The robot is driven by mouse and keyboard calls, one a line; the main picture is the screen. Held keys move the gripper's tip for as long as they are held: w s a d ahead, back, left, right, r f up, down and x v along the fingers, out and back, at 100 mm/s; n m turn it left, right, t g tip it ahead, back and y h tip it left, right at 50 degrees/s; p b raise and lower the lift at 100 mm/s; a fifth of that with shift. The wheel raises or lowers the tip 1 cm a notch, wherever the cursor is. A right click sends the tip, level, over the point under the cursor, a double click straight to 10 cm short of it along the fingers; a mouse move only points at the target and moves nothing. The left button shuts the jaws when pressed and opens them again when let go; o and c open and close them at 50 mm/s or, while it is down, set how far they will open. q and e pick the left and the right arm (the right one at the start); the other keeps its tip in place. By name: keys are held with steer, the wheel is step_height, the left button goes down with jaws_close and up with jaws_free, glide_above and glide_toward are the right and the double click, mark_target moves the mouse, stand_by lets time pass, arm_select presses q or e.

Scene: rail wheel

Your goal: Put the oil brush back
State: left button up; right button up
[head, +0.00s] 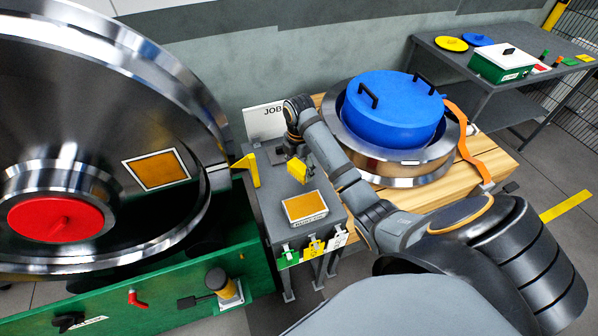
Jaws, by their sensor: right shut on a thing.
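My right arm reaches across from the lower right, and its gripper (291,153) points down over the small grey stand (267,180). The gripper is shut on a yellow piece, which I take to be the oil brush (298,169). The brush is tilted and appears to be above the stand top; the fingertips are small and partly hidden by the arm. An orange and black pot (220,283) stands on a white base at the green frame, with a black flat piece beside it. My left gripper is out of view.
A large steel wheel (185,100) with a red hub stands in the green frame (130,308) at left. An orange-topped box (305,207) and hanging tags (315,246) are on the stand. A blue drum (395,110) sits in a steel ring on a wooden pallet (505,160).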

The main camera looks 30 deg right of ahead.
mark_target(299, 173)
steer(key=f, duration=0.3)
steer(key=shift+w+d+f+p, duration=0.2)
steer(key=shift+w+f+p, duration=0.1)
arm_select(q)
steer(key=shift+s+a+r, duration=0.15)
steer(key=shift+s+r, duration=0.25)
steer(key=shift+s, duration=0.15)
arm_select(e)
steer(key=shift+s+f, duration=0.1)
steer(key=o, duration=1.2)
